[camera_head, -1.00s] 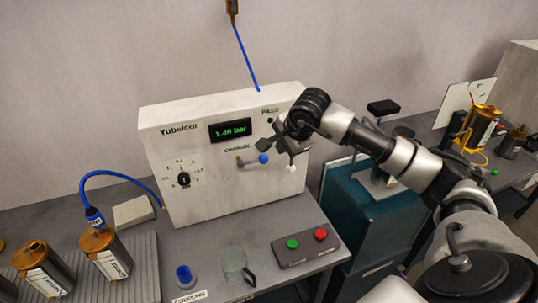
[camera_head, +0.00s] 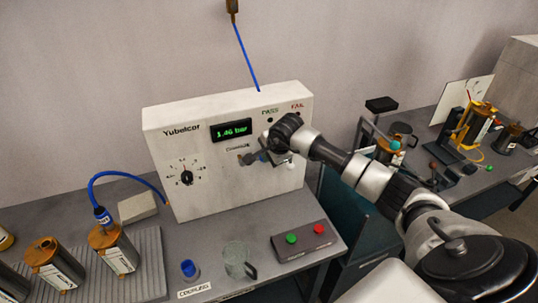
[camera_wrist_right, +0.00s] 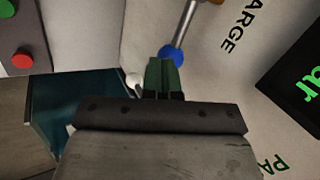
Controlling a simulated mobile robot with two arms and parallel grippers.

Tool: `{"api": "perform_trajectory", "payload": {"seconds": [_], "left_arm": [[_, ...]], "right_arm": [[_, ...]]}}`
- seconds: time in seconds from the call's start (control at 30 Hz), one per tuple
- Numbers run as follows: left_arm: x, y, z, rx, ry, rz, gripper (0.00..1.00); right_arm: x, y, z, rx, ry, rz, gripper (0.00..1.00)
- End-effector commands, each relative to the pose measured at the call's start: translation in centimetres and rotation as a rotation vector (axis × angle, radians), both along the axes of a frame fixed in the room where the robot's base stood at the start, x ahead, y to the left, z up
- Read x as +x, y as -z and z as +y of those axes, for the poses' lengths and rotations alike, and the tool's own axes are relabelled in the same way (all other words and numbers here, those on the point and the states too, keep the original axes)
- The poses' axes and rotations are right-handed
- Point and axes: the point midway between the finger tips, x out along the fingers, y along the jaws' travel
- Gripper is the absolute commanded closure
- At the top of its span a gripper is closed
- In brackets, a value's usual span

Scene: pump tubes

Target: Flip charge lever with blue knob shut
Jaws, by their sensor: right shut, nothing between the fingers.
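The charge lever (camera_head: 245,159) sticks out of the front of the white Yubelcor panel (camera_head: 225,195), below the display. Its blue knob shows in the right wrist view (camera_wrist_right: 172,56), at the end of a metal rod (camera_wrist_right: 187,25). In the head view my right gripper covers the knob. My right gripper (camera_head: 262,156) is shut and empty in front of the panel. In the wrist view its closed fingertips (camera_wrist_right: 163,68) are right at the blue knob; I cannot tell whether they touch it. A white knob (camera_wrist_right: 133,79) shows beside the fingers. My left gripper is not in view.
The display (camera_head: 232,130) reads 1.46 bar. A dial (camera_head: 186,178) is on the panel's left. Brass-topped canisters (camera_head: 112,250) stand at left.

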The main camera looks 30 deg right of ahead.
Motion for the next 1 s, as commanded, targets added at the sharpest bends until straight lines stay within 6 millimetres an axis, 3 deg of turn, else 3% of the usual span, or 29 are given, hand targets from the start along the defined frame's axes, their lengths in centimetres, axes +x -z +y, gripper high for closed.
{"api": "perform_trajectory", "payload": {"seconds": [0.27,0.47,0.67,1.0], "left_arm": [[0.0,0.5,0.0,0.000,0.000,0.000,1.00],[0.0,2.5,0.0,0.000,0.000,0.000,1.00],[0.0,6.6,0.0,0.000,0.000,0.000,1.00],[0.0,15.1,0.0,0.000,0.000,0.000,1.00]], "right_arm": [[0.0,0.3,-0.1,0.014,0.000,-0.003,1.00],[-0.1,1.2,-0.3,0.075,0.002,-0.018,1.00],[-0.1,2.9,-0.6,0.207,0.003,-0.051,1.00],[-0.1,5.7,-0.5,0.512,0.001,-0.126,1.00]]}}
